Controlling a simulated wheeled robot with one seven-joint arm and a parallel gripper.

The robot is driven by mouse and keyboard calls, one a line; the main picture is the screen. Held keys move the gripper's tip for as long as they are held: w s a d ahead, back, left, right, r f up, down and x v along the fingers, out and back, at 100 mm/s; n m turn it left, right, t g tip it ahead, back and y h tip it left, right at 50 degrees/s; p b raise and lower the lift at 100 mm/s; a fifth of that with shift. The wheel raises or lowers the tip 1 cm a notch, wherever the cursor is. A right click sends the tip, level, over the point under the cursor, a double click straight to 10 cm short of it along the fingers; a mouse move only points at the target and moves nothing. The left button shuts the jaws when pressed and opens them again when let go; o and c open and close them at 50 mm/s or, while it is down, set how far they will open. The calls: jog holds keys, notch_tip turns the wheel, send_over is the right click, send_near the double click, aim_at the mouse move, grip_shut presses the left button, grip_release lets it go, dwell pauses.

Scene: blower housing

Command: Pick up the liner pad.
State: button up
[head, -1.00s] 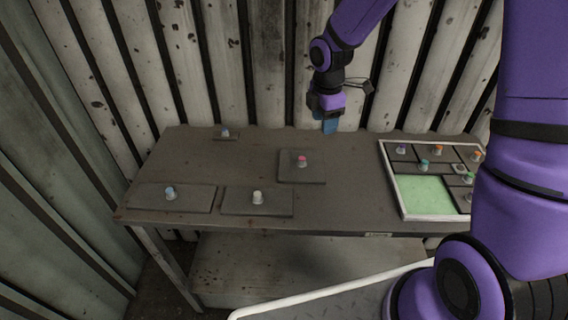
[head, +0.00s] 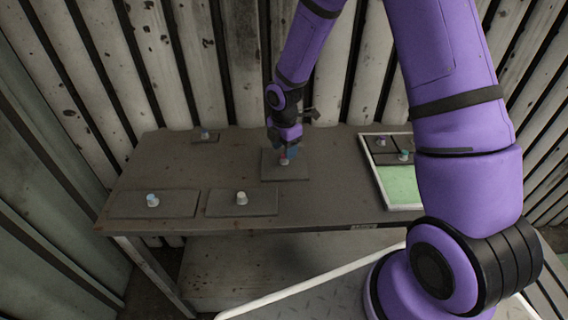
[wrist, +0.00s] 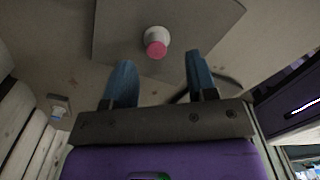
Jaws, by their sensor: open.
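Several flat dark grey plates with coloured knobs lie on the table; no label shows which is the liner pad. A plate with a pink-topped white knob (head: 272,173) lies near the table's middle; it also shows in the wrist view (wrist: 205,20). My gripper (head: 289,154) is just above this plate, close to its knob. In the wrist view my gripper (wrist: 160,78) has its two blue fingers spread and empty, with the pink-topped knob (wrist: 156,43) beyond the gap between the tips. In the head view the fingers partly hide the knob.
Two plates lie at the front left, one with a light blue knob (head: 125,205) and one with a white knob (head: 222,207). A small plate with a blue knob (head: 206,138) lies at the back. A white-rimmed tray (head: 378,188) with a green floor and more knobbed pieces stands right, partly behind my arm.

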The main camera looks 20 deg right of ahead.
aim_at(275, 166)
jog(key=f, duration=0.4)
jog(key=shift+w, duration=0.2)
jog(key=shift+c, duration=0.2)
grip_shut()
jog(key=shift+r, duration=0.1)
